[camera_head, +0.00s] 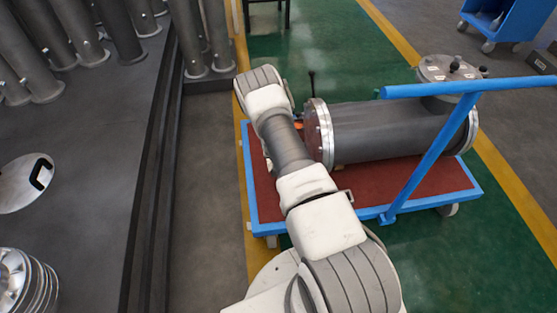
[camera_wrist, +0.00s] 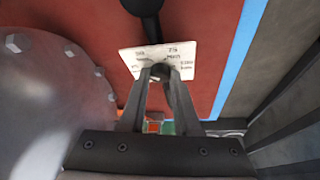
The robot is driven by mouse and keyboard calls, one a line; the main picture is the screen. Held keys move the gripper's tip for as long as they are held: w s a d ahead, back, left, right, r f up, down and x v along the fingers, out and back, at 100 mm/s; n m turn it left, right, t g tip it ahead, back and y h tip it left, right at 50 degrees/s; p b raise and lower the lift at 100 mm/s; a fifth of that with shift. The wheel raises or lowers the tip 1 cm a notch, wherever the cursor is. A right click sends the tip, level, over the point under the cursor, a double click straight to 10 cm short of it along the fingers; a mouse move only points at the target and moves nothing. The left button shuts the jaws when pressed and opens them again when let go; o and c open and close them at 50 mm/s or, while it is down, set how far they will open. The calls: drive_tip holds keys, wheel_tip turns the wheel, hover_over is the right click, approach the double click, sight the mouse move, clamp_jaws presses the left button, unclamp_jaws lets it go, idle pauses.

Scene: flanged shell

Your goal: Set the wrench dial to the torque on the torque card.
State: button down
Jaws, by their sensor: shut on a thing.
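In the wrist view, a white plate (camera_wrist: 131,57) with printed numbers lies over the red cart bed, its print too small to read surely. A dark round knob (camera_wrist: 160,71) sits at its front edge, and I take it to be the wrench dial. My gripper (camera_wrist: 160,75) is shut on this knob, one finger on each side. A black handle-like part (camera_wrist: 147,8) with a thin stem rises behind the plate. In the head view my arm hides the gripper and the dial; a black upright rod (camera_head: 311,82) shows beyond.
The flanged shell (camera_head: 385,132) lies on the blue-framed cart (camera_head: 425,187), its bolted end flange (camera_wrist: 50,95) close to the left of my gripper. A blue handrail (camera_head: 440,142) crosses the cart's right side. Grey pipes (camera_head: 65,35) stand on the dark platform at left.

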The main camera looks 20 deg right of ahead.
drive_tip(key=m, duration=0.1)
drive_tip(key=m+g+h, duration=0.1)
drive_tip(key=m, duration=0.1)
drive_tip(key=shift+w+a+m, duration=0.2)
drive_tip(key=shift+a+m, duration=0.05)
drive_tip(key=shift+m, duration=0.05)
drive_tip(key=m+g+h, duration=0.1)
drive_tip(key=m+g, duration=0.1)
drive_tip(key=m, duration=0.1)
drive_tip(key=shift+w, duration=0.1)
drive_tip(key=m+g, duration=0.1)
drive_tip(key=m, duration=0.3)
drive_tip(key=shift+w+f+g+h, duration=0.1)
drive_tip(key=shift+w+g+h, duration=0.1)
drive_tip(key=shift+g+h, duration=0.2)
drive_tip(key=shift+w+m+g, duration=0.1)
drive_tip(key=shift+m+g, duration=0.6)
drive_tip(key=shift+m, duration=0.8)
drive_tip(key=shift+m+g, duration=0.3)
drive_tip(key=shift+m, duration=0.1)
drive_tip(key=c, duration=0.6)
unclamp_jaws()
